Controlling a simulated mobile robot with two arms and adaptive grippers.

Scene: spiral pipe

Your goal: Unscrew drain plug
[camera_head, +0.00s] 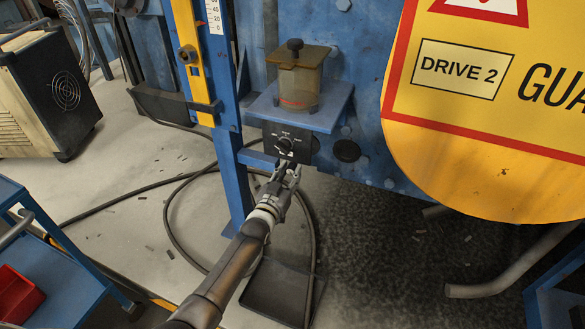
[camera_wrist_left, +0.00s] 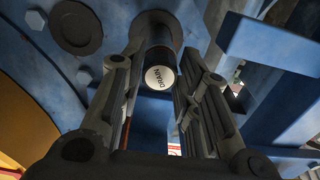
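The drain plug (camera_wrist_left: 160,77) is a dark cylinder with a white end cap lettered "DRAIN". In the left wrist view it points toward the camera from the blue housing. My left gripper (camera_wrist_left: 158,72) has one finger on each side of the plug. The fingers stand apart, and I see no clear grip on it. In the head view my left gripper (camera_head: 289,172) is just below a black box with a dial (camera_head: 286,143). The plug cannot be made out there. My right gripper is not in view.
A pot with a dark knob (camera_head: 297,82) stands on a blue shelf above the black box. A large yellow guard (camera_head: 490,145) is at the right. A flat dark tray (camera_head: 275,290) lies on the floor below, with a hose (camera_head: 167,212) looping nearby.

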